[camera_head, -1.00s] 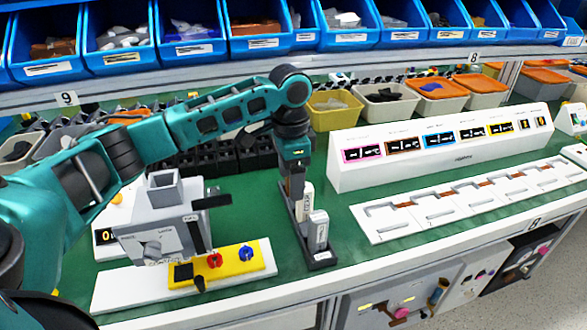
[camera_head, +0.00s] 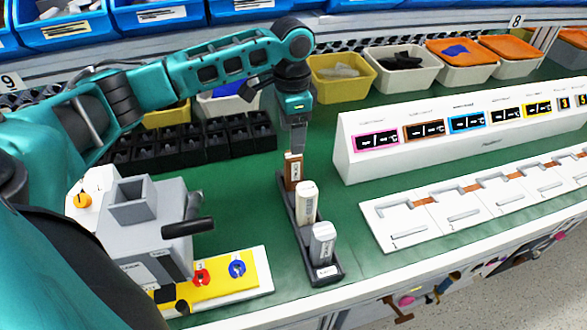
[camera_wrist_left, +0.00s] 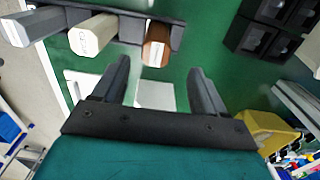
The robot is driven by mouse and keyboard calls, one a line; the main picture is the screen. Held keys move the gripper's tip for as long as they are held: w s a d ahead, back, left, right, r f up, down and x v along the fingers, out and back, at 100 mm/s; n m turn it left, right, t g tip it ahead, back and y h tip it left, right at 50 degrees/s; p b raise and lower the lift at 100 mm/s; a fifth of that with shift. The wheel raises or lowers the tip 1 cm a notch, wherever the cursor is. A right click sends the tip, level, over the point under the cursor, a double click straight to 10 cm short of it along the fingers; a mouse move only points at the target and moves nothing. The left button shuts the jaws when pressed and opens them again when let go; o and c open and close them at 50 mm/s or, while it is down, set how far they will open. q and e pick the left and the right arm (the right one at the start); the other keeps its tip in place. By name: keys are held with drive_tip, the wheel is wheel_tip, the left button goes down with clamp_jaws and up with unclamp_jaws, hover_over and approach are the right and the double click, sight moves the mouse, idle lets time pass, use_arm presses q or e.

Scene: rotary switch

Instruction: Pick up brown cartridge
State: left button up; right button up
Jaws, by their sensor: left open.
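The brown cartridge (camera_head: 292,172) stands upright at the far end of a black holder (camera_head: 325,270) on the green bench. A cream cartridge (camera_head: 306,203) and a grey cartridge (camera_head: 322,243) stand in the same holder, nearer the front. My left gripper (camera_head: 298,143) points down just above the brown cartridge. In the left wrist view my left gripper (camera_wrist_left: 158,66) is open and empty, and the brown cartridge (camera_wrist_left: 156,45) shows just beyond the gap between its fingertips. I cannot tell whether they touch. My right gripper is not in view.
A grey device with a black handle (camera_head: 188,228) stands left of the holder, beside a yellow panel with knobs (camera_head: 215,280). Black bins (camera_head: 195,143) are behind. A white panel with slots (camera_head: 450,215) lies to the right. Green bench is clear around the holder.

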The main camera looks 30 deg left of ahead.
sight(293, 166)
use_arm(q)
drive_tip(key=f, duration=1)
drive_tip(key=shift+s+d+b, duration=0.15)
drive_tip(key=shift+d+b, duration=0.05)
drive_tip(key=shift+b, duration=0.1)
drive_tip(key=c, duration=1.2)
drive_tip(key=shift+r, duration=0.2)
wheel_tip(293, 166, up, 20)
drive_tip(key=shift+f+p, duration=0.1)
drive_tip(key=shift+p, duration=0.25)
